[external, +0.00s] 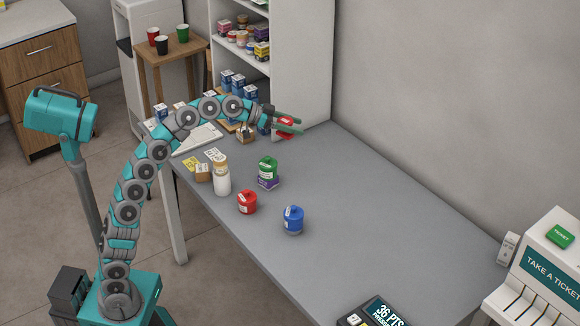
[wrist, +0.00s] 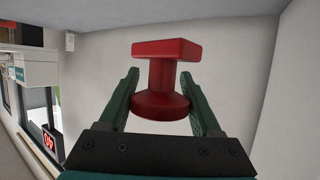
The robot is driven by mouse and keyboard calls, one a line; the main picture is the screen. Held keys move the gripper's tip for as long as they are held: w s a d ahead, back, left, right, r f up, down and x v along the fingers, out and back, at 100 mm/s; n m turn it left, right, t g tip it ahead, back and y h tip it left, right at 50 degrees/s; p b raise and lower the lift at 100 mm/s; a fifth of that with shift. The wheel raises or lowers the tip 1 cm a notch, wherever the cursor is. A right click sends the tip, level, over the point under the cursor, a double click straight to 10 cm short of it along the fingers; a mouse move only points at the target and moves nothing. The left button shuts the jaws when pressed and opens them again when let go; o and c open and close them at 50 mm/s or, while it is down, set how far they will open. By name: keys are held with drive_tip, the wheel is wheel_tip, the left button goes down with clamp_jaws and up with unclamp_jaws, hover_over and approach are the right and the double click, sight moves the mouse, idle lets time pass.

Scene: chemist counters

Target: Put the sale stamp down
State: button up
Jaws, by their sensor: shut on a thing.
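The sale stamp (wrist: 162,76) is red, with a flat rectangular end, a narrow neck and a round disc end. My gripper (wrist: 162,98) is shut on it, one green finger on each side. In the external view my gripper (external: 297,127) holds the red stamp (external: 286,122) in the air above the far end of the grey counter (external: 380,220), near the white shelf unit. The stamp is clear of the counter. The fingers partly hide it in the external view.
A red jar (external: 247,202), a blue jar (external: 293,220), a green-and-purple stack (external: 268,172) and a white bottle (external: 222,180) stand on the counter. The white shelf (external: 300,60) rises behind. The counter's middle right is clear.

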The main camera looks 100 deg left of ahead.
drive_tip(key=w+d+n+g+y, duration=0.1)
drive_tip(key=w+d+n+y, duration=0.3)
drive_tip(key=n+g+y, duration=0.2)
drive_tip(key=y, duration=0.1)
hover_over(314, 182)
wheel_tip(314, 182, down, 4)
drive_tip(key=shift+d+f, duration=0.1)
drive_tip(key=shift+f, duration=4.85)
drive_tip(key=shift+f, duration=0.15)
drive_tip(key=o, duration=1.1)
